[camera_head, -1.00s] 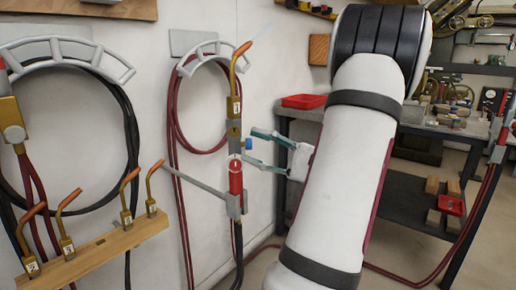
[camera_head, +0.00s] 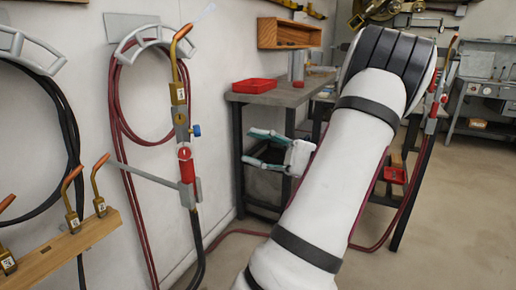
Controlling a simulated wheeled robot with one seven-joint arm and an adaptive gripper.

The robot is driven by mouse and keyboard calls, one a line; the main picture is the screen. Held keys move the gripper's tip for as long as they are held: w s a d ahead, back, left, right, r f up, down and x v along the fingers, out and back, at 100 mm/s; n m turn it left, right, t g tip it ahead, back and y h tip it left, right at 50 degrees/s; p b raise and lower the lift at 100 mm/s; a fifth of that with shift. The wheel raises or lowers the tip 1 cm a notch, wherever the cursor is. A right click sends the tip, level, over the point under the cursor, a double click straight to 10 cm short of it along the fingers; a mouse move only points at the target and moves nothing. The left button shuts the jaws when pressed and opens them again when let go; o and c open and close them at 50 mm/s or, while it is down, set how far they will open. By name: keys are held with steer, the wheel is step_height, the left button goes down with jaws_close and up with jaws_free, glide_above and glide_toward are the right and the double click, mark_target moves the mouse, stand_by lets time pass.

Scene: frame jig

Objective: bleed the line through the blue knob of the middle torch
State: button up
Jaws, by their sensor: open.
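The middle torch (camera_head: 180,95) hangs upright on the wall, with a copper tip, brass body and red handle part (camera_head: 185,166). A faint pale streak shows at its tip. Its small blue knob (camera_head: 196,131) sticks out on the right side of the brass body and is in plain view. My gripper (camera_head: 249,148) is to the right of the torch and slightly lower than the knob. Its two teal fingers are spread, point left and have nothing between them. A clear gap in the picture separates the fingertips from the knob.
A grey bracket arm (camera_head: 150,174) meets the torch's lower part. Maroon hose (camera_head: 117,110) hangs from a hook (camera_head: 140,35). A wooden rack (camera_head: 88,232) with spare tips stands lower left. A workbench (camera_head: 285,95) with a red tray (camera_head: 254,86) is behind my gripper. Another torch (camera_head: 437,90) is at right.

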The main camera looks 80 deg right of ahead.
steer(key=shift+s, duration=0.15)
steer(key=m+g+h+p, duration=0.3)
steer(key=m+p, duration=1)
steer(key=p, duration=1.5)
glide_toward(196, 131)
steer(key=d+b+x, duration=0.1)
steer(key=x, duration=0.7)
steer(key=shift+f, duration=0.25)
steer(key=shift+d, duration=0.1)
jaws_close()
